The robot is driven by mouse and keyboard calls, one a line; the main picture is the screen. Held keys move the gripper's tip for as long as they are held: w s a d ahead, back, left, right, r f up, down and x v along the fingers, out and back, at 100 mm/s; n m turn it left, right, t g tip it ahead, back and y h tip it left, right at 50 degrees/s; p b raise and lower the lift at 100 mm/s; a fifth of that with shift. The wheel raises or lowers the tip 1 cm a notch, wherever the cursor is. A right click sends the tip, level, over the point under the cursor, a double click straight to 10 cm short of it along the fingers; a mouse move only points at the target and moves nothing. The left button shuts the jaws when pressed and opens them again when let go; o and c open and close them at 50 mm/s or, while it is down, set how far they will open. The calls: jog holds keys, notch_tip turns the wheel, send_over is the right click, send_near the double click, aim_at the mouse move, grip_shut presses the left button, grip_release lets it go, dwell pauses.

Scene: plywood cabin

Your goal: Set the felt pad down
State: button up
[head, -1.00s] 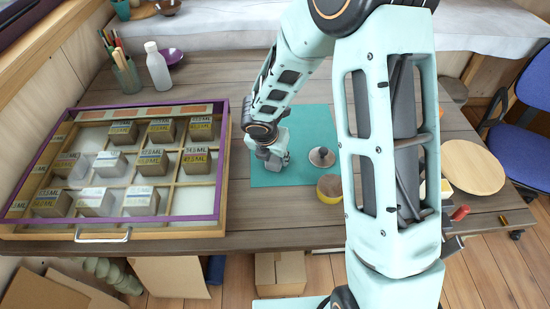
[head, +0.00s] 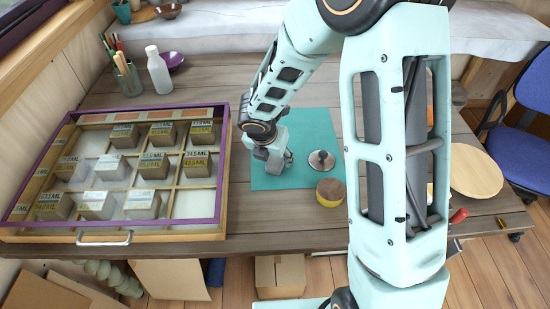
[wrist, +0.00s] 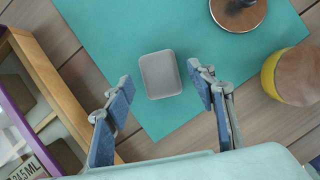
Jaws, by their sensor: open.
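A small grey rounded-square pad (wrist: 160,74), which looks like the felt pad, lies flat on the teal mat (wrist: 108,28) in the wrist view. My gripper (wrist: 161,82) is open, with one blue-padded finger on each side of the pad and a visible gap to both. In the head view my gripper (head: 279,163) is low over the left part of the teal mat (head: 312,122), and the pad is hidden there. I cannot tell the exact height of the fingertips above the mat.
A round metal piece with a knob (head: 321,160) and a yellow-banded round block (head: 330,192) stand to the right of my gripper. A purple-edged case (head: 222,180) with several labelled blocks is close on the left. The mat's far part is clear.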

jog(key=p+v, duration=0.2)
jog(key=v, duration=0.7)
jog(key=shift+r, duration=0.1)
